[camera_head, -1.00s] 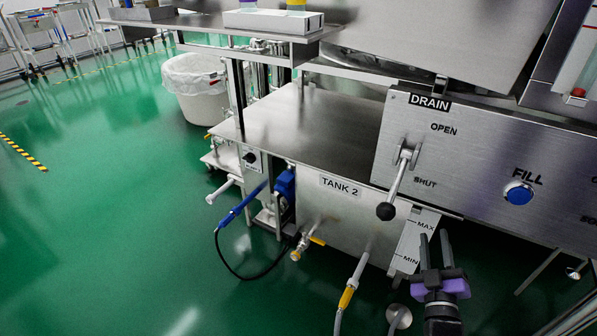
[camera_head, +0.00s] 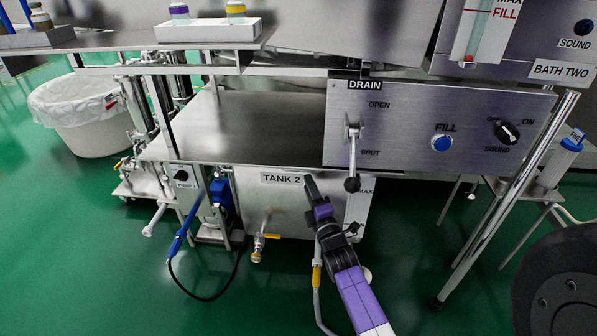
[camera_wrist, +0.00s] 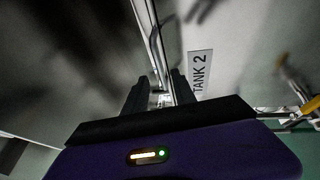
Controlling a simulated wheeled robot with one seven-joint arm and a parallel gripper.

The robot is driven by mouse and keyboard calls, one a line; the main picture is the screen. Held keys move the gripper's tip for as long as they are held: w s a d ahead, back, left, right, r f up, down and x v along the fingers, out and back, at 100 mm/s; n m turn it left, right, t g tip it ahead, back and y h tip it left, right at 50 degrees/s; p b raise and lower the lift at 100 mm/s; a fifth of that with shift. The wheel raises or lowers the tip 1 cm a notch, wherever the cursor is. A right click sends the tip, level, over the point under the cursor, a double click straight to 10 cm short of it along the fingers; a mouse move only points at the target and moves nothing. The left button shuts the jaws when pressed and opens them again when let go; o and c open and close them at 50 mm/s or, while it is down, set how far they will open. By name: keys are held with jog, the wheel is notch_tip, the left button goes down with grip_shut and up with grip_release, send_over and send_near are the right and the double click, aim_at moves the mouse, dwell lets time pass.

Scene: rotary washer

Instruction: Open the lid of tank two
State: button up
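Tank two is a steel box with a "TANK 2" label (camera_head: 283,178) on its front (camera_head: 285,205). Its flat steel lid (camera_head: 265,125) lies level on top and looks closed. My gripper (camera_head: 309,183) is in front of the tank, close to the lid's front edge and just right of the label. In the wrist view its two dark fingers (camera_wrist: 158,92) stand apart, with the lid's edge (camera_wrist: 152,35) running towards the gap between them. Nothing is clearly held. I cannot tell whether the fingers touch the edge.
The panel with the drain lever (camera_head: 353,160) and fill button (camera_head: 441,143) hangs over the lid's right part. A shelf (camera_head: 215,45) is above the lid. A white bin (camera_head: 90,115) stands left.

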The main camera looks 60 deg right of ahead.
jog(key=b+x, duration=0.2)
jog(key=x, duration=0.5)
jog(key=shift+d, duration=0.1)
grip_shut()
jog(key=shift+f, duration=0.1)
dwell(1.2)
